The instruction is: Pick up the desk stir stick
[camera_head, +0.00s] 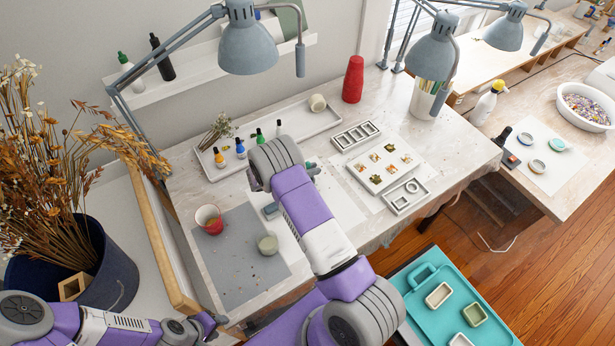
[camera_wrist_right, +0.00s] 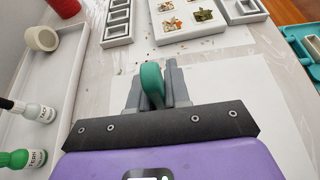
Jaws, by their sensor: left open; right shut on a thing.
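My right gripper (camera_head: 262,182) is over the work table's middle, seen from above with its fingers mostly hidden under the wrist. In the right wrist view its fingers (camera_wrist_right: 152,88) are shut on a teal piece with a rounded end, which looks like the stir stick (camera_wrist_right: 152,80). The rest of the stick is hidden, and I cannot tell whether it touches the table. My left gripper (camera_head: 210,324) is open and empty at the lower left, near the table's front left corner.
A white tray (camera_head: 215,174) with small bottles lies behind the right gripper. A red-rimmed cup (camera_head: 208,219) and a small round pot (camera_head: 268,244) stand on the grey mat (camera_head: 240,273). White molds (camera_head: 407,195) lie to the right. Lamps (camera_head: 249,48) overhang the back.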

